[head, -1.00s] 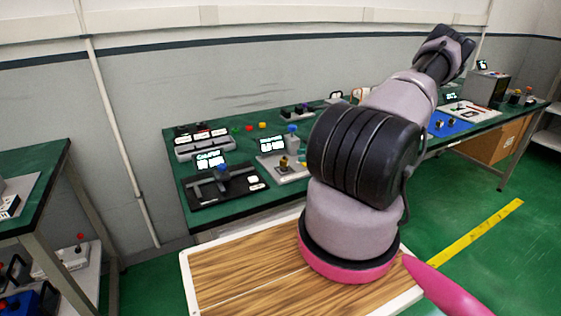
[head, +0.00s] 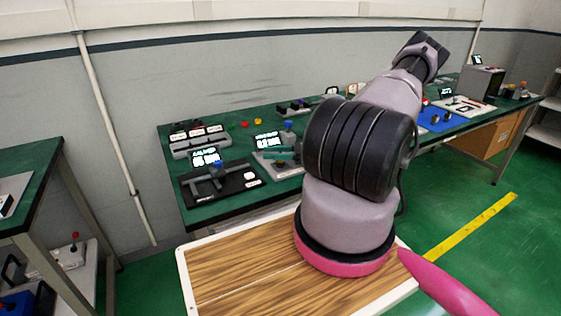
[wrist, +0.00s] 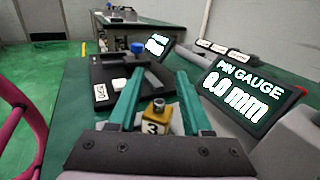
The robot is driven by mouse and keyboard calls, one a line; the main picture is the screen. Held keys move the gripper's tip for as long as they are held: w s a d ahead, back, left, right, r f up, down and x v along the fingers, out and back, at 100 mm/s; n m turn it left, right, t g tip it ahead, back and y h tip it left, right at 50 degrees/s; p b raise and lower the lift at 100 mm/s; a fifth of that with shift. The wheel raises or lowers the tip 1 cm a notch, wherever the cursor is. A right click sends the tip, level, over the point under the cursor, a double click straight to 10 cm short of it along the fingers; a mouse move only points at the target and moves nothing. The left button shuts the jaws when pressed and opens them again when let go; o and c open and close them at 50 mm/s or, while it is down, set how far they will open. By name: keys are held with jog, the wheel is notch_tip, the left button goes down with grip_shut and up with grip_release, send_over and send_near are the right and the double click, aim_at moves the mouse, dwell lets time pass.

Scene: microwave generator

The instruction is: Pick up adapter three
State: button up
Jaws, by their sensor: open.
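Adapter three, a small yellow block with a "3" on its face and a grey metal top (wrist: 155,123), stands upright on the light base of the pin gauge in the wrist view. My gripper (wrist: 160,76) has two teal fingers, spread wide to either side of the adapter in the picture. No finger visibly touches it; the depth between them is hard to judge. In the head view the teal fingers (head: 283,154) show left of my arm, over the adapter's place, and largely hide it.
The pin gauge display (wrist: 245,95) reads 0.0 mm and stands close to the right finger. A black fixture with a blue knob (wrist: 137,47) lies beyond the left finger; it also shows in the head view (head: 222,184). The green bench (head: 188,220) holds more devices.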

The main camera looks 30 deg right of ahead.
grip_shut()
dwell(0.3)
